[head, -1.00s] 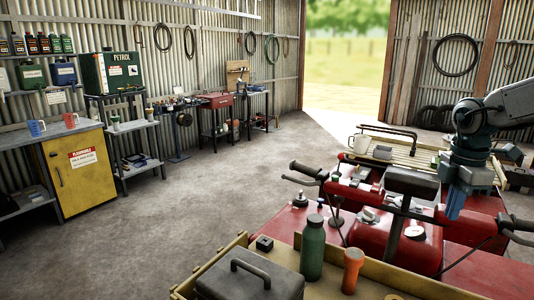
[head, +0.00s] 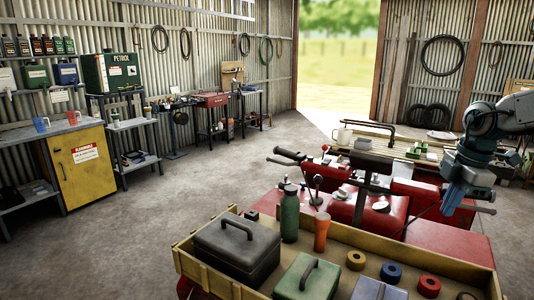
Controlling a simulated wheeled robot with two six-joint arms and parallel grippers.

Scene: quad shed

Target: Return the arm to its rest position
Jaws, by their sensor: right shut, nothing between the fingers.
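My right arm comes in from the right edge, and its blue-grey gripper (head: 451,205) points down in front of the red quad (head: 385,226). The fingers are shut with nothing seen between them. They overlap the quad's right handlebar side in the picture; I cannot tell how far apart they are. My left gripper is not in view.
A wooden tray (head: 188,262) close in front holds a dark toolbox (head: 237,252), a green bottle (head: 290,214), an orange flask (head: 321,231) and several tape rolls. A yellow cabinet (head: 85,172) and shelves line the left wall. The concrete floor (head: 190,195) at left is clear.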

